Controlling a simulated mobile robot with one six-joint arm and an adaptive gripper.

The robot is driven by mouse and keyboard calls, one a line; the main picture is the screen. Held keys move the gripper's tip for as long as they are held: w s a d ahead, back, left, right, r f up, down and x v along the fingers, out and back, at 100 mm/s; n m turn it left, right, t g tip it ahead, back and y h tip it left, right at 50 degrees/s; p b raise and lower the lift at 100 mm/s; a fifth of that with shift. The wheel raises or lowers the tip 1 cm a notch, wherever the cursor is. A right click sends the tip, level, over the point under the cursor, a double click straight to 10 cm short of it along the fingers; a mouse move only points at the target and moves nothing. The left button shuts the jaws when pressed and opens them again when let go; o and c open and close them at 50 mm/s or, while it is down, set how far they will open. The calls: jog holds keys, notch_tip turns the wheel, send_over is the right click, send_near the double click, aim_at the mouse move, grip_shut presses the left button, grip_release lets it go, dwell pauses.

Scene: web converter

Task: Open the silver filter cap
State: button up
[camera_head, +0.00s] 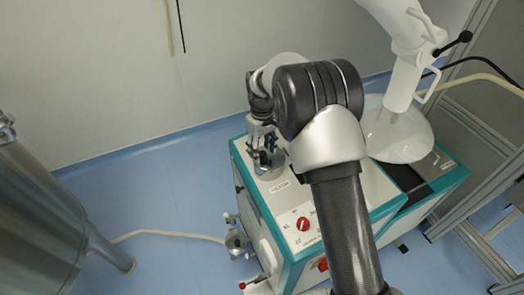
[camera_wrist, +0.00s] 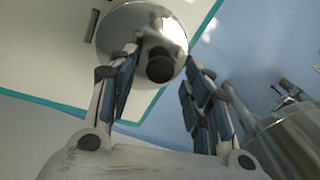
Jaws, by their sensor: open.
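The silver filter cap (camera_wrist: 150,25) is a shiny round dome with a dark round knob (camera_wrist: 160,68) on it. It fills the upper middle of the wrist view. In the head view, the cap (camera_head: 270,173) sits on the left part of the machine's white top, partly hidden by my gripper. My gripper (camera_head: 262,150) is open over the cap. In the wrist view, my gripper's dark-padded fingers (camera_wrist: 163,78) stand apart. The left finger overlaps the cap's edge and the right finger is to the right of the knob. I cannot tell whether either touches the cap.
The white-and-teal machine (camera_head: 375,197) carries a red rotary switch (camera_head: 304,224) in front. A white funnel-shaped hood (camera_head: 400,135) hangs at its right. A steel tank (camera_head: 35,225) stands at the far left, and a metal frame (camera_head: 480,120) at the right. Blue floor lies between tank and machine.

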jog(key=shift+f, duration=0.2)
grip_shut()
dwell(0.6)
